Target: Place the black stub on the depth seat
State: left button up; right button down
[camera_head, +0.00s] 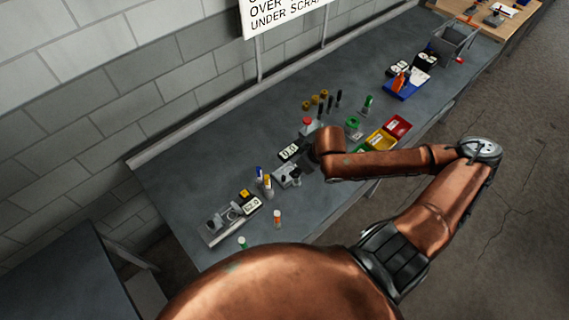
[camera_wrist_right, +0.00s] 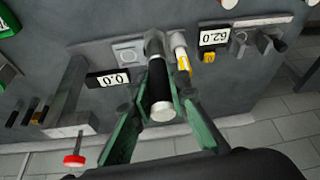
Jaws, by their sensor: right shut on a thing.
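My right gripper (camera_wrist_right: 157,96) is shut on the black stub (camera_wrist_right: 158,80), a black cylinder with a white band at its near end. The stub's far end points at a grey metal fixture (camera_wrist_right: 128,52) beside the 0.0 display (camera_wrist_right: 108,78); I cannot tell whether they touch. This fixture, likely the depth seat, shows in the head view (camera_head: 286,176) just left of my right wrist. My copper wrist hides most of the right gripper there. My left gripper is not in view.
A yellow-and-white cylinder (camera_wrist_right: 182,58) stands close beside the stub. A 62.0 display (camera_head: 252,205) and a grey device (camera_head: 222,222) lie toward the near left. Upright black cylinders (camera_head: 338,98), coloured bins (camera_head: 381,140) and a blue tray (camera_head: 404,91) stand farther along the bench.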

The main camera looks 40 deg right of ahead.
jog(key=shift+w, duration=0.3)
jog(key=shift+w+d, duration=0.1)
jog(key=shift+w, duration=0.25)
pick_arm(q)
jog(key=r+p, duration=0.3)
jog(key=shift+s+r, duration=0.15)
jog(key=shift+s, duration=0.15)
pick_arm(e)
jog(key=w+d+f, duration=0.2)
jog(key=w+f, duration=0.1)
jog(key=f, duration=0.1)
jog(key=w+d+f, duration=0.2)
jog(key=w+f, duration=0.2)
jog(key=w+d+f, duration=0.2)
jog(key=w+f, duration=0.2)
jog(key=f, duration=0.1)
jog(key=shift+w+d, duration=0.15)
jog(key=shift+d, duration=0.05)
jog(key=c, duration=1.8)
grip_release()
jog(key=shift+c, duration=0.2)
